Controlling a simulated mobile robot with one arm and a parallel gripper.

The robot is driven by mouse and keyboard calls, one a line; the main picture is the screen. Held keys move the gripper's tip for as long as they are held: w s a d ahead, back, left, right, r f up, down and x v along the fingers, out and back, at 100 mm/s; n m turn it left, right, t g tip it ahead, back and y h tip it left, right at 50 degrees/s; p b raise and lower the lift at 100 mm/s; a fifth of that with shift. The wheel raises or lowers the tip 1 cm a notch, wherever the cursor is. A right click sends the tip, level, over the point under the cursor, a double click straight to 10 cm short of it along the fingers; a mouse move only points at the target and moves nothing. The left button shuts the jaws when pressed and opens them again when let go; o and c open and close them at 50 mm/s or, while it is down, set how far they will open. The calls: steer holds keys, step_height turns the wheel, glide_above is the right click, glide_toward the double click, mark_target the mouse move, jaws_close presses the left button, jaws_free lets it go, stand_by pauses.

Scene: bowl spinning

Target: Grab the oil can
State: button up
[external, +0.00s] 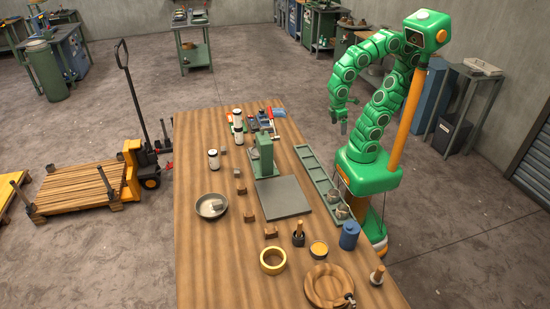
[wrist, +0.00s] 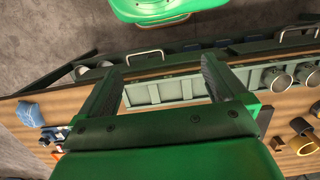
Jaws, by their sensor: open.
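A small blue canister with a narrow top (external: 349,235) stands upright on the near right part of the wooden table (external: 205,270). It may be the oil can, but I cannot tell for sure. My gripper (external: 341,117) is open and empty, above the right side of the table's far half, well away from the canister. In the wrist view my gripper (wrist: 162,66) shows two fingers spread apart, with nothing between them. A green tray (wrist: 150,93) lies below them. I cannot make out the canister in the wrist view.
The green tray (external: 312,167) with small metal cups runs along the table's right edge. A green press (external: 264,158) rises mid-table.

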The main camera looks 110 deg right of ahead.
steer(key=w+a+f+m+g+y, duration=0.1)
steer(key=w+a+m+y, duration=0.35)
steer(key=a, duration=1.15)
steer(key=w+a+f+m+g+y, duration=0.1)
steer(key=w+a+y, duration=0.5)
steer(key=a, duration=0.9)
steer(key=m+y, duration=0.3)
steer(key=m, duration=0.6)
glide_toward(356, 240)
steer(key=shift+s+d+r+h, duration=0.25)
steer(key=shift+s+d+r, duration=0.35)
steer(key=shift+d+r, duration=0.25)
steer(key=shift+m+t, duration=0.3)
steer(key=shift+m, duration=0.05)
steer(key=shift+w+f+x, duration=0.1)
steer(key=shift+w+x, duration=0.1)
steer(key=shift+x, duration=0.95)
steer(key=shift+w+f+x, duration=0.1)
steer(key=shift+w+x, duration=0.1)
steer(key=shift+x, duration=0.95)
steer(key=shift+w+f+x, duration=0.1)
steer(key=shift+w+x, duration=0.15)
steer(key=shift+x, duration=1.75)
